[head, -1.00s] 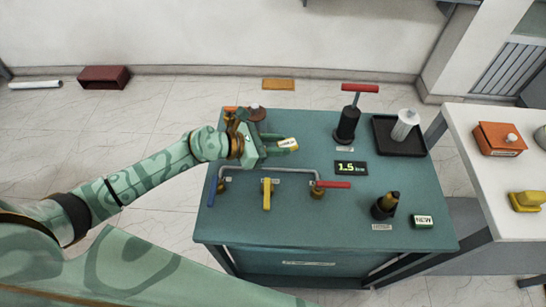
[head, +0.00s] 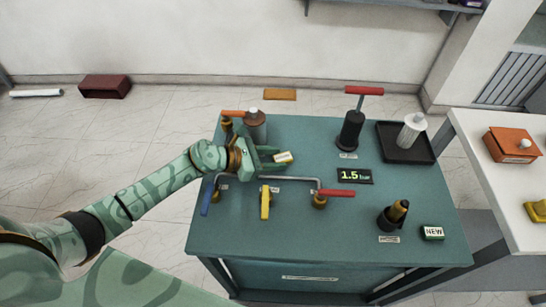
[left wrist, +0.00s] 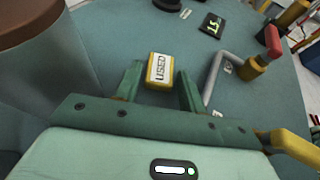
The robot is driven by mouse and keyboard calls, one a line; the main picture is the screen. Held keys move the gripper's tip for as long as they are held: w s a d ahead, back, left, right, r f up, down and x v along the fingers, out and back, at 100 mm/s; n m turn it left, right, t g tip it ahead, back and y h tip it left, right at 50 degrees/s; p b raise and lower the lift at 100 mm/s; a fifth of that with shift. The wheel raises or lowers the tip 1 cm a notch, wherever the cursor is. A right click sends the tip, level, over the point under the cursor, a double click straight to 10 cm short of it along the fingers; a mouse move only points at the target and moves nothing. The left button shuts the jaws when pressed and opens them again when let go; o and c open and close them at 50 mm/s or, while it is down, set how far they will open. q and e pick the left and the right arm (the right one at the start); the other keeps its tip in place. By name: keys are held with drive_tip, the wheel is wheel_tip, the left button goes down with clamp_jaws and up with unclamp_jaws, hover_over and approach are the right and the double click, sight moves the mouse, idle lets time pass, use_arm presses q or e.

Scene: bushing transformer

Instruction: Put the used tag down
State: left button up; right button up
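The used tag (head: 283,157) is a small yellow-edged block with a white face. It shows in the left wrist view (left wrist: 160,71) with "USED" on it. It lies on the teal table (head: 320,245), behind the grey pipe. My left gripper (head: 277,157) is low over the table with its fingers on either side of the tag. In the left wrist view a gap shows between the tag and each finger (left wrist: 158,84), so the gripper is open around it. My right gripper is out of view.
A grey pipe (head: 285,178) with blue, yellow (head: 265,202) and red (head: 337,193) handles runs in front of my gripper. A grey cylinder with a brown top (head: 254,119) stands close behind it. A green NEW tag (head: 432,233) sits front right. A black tray (head: 408,152) is back right.

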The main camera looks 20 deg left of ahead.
use_arm(q)
drive_tip(key=shift+o, duration=0.6)
drive_tip(key=shift+r, duration=0.2)
drive_tip(key=shift+s+a+r, duration=0.1)
drive_tip(key=shift+a, duration=0.1)
drive_tip(key=p+v, duration=0.1)
drive_tip(key=v, duration=1)
drive_tip(key=shift+s+a, duration=0.15)
drive_tip(key=shift+s, duration=0.1)
drive_tip(key=shift+r, duration=0.1)
drive_tip(key=shift+c, duration=0.3)
